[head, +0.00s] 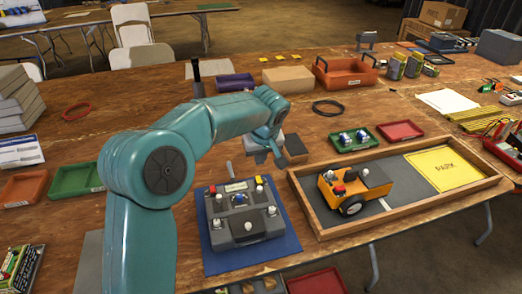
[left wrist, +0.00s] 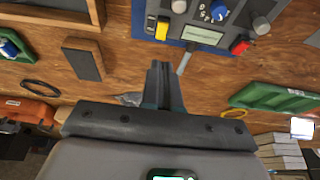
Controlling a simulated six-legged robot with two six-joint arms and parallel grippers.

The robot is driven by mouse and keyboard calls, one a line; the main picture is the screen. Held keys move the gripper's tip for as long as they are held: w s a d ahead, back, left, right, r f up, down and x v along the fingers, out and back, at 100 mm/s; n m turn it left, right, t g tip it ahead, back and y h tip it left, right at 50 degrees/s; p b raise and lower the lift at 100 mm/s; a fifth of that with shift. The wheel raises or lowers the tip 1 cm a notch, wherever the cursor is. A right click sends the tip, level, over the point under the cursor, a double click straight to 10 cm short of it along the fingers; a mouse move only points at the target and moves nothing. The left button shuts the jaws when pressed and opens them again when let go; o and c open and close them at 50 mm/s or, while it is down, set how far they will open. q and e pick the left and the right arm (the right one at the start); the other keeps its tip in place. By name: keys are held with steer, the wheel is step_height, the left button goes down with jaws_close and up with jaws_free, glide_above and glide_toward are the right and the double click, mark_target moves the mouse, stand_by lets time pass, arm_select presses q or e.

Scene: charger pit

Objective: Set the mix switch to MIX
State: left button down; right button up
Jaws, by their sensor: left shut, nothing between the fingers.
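A grey control box (head: 238,226) sits on a blue mat (head: 222,263) at the front middle of the table. Its top carries several knobs, a blue knob, a red button, a yellow part and a small display. It also shows upside down at the top of the left wrist view (left wrist: 240,37). A thin grey lever (head: 229,169) sticks out at its far edge. I cannot tell which control is the mix switch; the labels are too small to read. My left gripper (head: 270,157) is shut and empty, above the table just beyond the box, apart from it. My right gripper is out of view.
A wooden-framed tray (head: 330,231) with an orange cart (head: 352,187) stands right of the box. A dark block (head: 295,149) lies beside my left gripper. A green tray (head: 77,180) lies left, and a green tray with blue-topped parts (head: 351,139) lies behind the cart.

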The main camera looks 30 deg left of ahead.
mark_target(259, 179)
arm_select(q)
steer(key=x, duration=0.7)
steer(key=shift+s+d+f, duration=0.1)
steer(key=shift+d+f, duration=0.15)
steer(key=shift+f, duration=0.15)
